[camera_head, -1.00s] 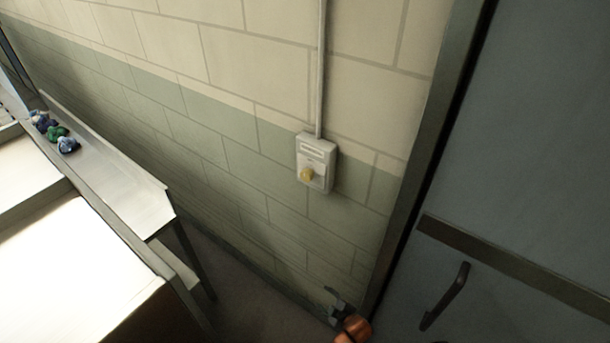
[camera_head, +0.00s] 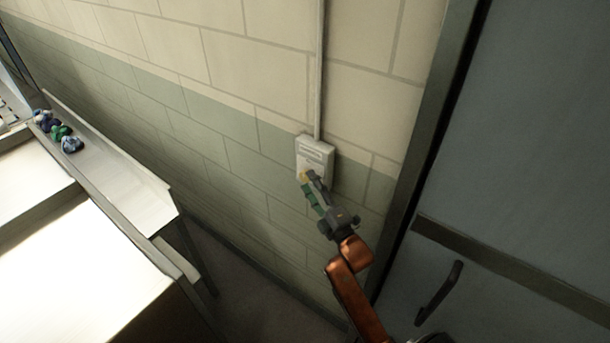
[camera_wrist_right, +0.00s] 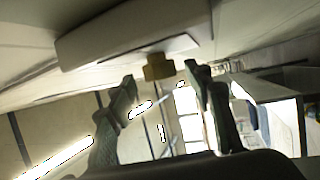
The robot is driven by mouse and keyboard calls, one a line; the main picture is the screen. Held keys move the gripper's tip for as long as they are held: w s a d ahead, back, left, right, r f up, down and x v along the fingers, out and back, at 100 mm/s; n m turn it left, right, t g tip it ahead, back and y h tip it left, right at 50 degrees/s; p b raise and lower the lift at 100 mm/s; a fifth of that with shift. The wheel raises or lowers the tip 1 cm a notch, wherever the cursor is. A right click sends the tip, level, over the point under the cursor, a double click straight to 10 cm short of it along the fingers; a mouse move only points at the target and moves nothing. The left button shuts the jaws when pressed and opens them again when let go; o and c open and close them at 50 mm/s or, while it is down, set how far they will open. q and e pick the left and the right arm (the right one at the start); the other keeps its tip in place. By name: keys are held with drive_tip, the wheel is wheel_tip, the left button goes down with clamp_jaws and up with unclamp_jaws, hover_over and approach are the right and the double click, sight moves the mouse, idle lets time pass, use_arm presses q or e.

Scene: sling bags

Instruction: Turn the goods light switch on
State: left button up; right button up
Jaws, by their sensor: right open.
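The light switch (camera_head: 316,152) is a pale box on the wall, with a conduit running up from it. In the right wrist view the box (camera_wrist_right: 135,35) is at the top, and the knob (camera_wrist_right: 158,66) shows between the two open fingers (camera_wrist_right: 160,78). I cannot tell whether the fingers touch it. My left gripper is not in view.
A dark door frame and a grey door (camera_head: 530,150) with a handle (camera_head: 440,292) stand to the right. On the left are a bright table (camera_head: 80,275) and a pale ledge (camera_head: 135,195) with several small blue and green bundles (camera_head: 62,135).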

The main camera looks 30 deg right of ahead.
sight(305, 181)
drive_tip(key=shift+x, duration=1.85)
drive_tip(key=shift+c, duration=0.6)
